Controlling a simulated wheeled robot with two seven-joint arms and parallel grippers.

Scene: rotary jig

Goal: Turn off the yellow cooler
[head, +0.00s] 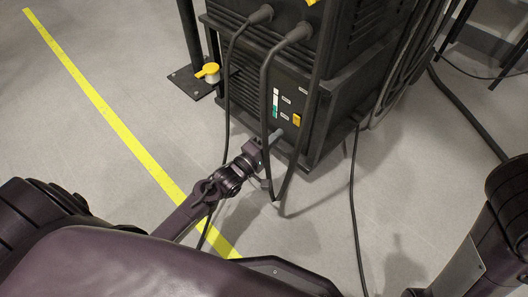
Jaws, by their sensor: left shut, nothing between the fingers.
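A black ribbed cabinet unit (326,112) stands at the top middle; its lower front panel carries a small yellow switch (297,119), a white-and-green strip and small white labels. I see no yellow cooler body, only this yellow switch on the dark panel. My left gripper (277,135) is shut and empty, its tips just below and left of the yellow switch, close to the panel. Whether the tips touch the panel cannot be told. My right gripper is out of view; only part of the right arm shows at the lower right.
Thick black cables (266,95) hang in front of the panel, close to my left gripper. A yellow-handled fitting (208,71) sits by a post base to the left. A yellow floor line (112,115) crosses the open grey floor on the left. More cables lie right.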

